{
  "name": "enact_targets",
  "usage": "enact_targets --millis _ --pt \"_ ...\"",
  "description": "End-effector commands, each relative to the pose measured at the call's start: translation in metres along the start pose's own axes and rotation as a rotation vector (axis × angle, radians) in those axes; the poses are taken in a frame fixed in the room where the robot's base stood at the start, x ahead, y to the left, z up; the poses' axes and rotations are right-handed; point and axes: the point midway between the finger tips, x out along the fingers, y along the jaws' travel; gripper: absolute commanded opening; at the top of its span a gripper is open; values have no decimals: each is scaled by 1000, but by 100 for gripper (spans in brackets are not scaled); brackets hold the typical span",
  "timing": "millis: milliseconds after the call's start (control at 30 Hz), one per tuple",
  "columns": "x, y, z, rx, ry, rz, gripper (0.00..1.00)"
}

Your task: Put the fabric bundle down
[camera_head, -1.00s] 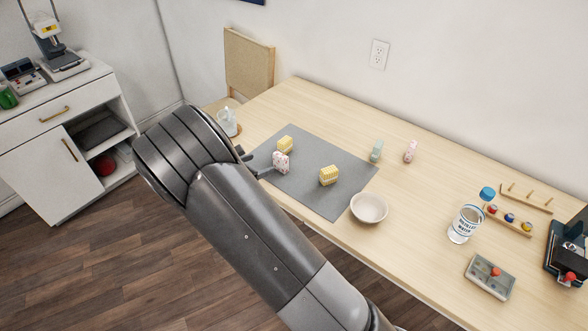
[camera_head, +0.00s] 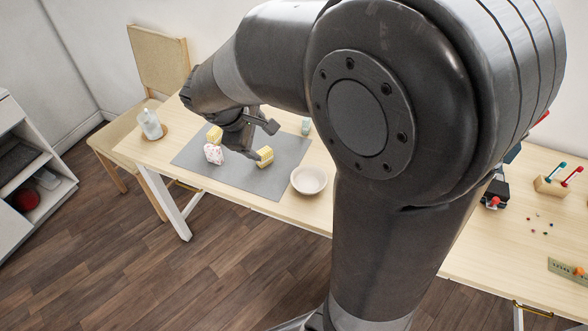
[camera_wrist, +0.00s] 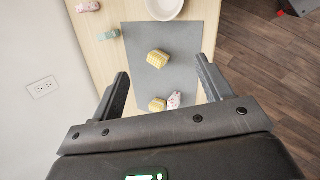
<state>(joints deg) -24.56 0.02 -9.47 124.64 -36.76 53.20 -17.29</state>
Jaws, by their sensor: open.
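Three small fabric bundles rest on the grey mat (camera_head: 282,180). A white bundle with a pink-red pattern (camera_head: 213,154) stands beside a yellow bundle (camera_head: 215,134), near the mat's left end. Another yellow bundle (camera_head: 265,157) lies farther right. In the wrist view the patterned bundle (camera_wrist: 175,99) and its yellow neighbour (camera_wrist: 157,104) show low between the fingers, with the other yellow bundle (camera_wrist: 158,59) above them in the picture. My gripper (camera_wrist: 162,68) is open and empty, held over the mat. My arm hides part of the mat in the head view.
A pale bowl (camera_head: 309,180) stands at the mat's right edge. A clear bottle (camera_head: 150,124) stands on the table's left end, with a chair (camera_head: 158,60) behind. Small green (camera_wrist: 107,35) and pink (camera_wrist: 88,6) items lie beside the mat. The mat's front strip is clear.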

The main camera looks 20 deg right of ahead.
Motion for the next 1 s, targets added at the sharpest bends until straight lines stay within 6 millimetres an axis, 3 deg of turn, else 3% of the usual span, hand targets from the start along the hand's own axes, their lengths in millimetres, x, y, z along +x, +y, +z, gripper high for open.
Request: enact_targets --millis 33,200,500,733,1000 --pt "-10 -3 17 79 30 -23 72" --pt "-36 -20 60 331 123 -103 72" --pt "-80 -63 116 747 290 -221 72" --pt "-100 -93 137 972 387 -280 72" --pt "-105 -102 141 1042 417 -300 72"
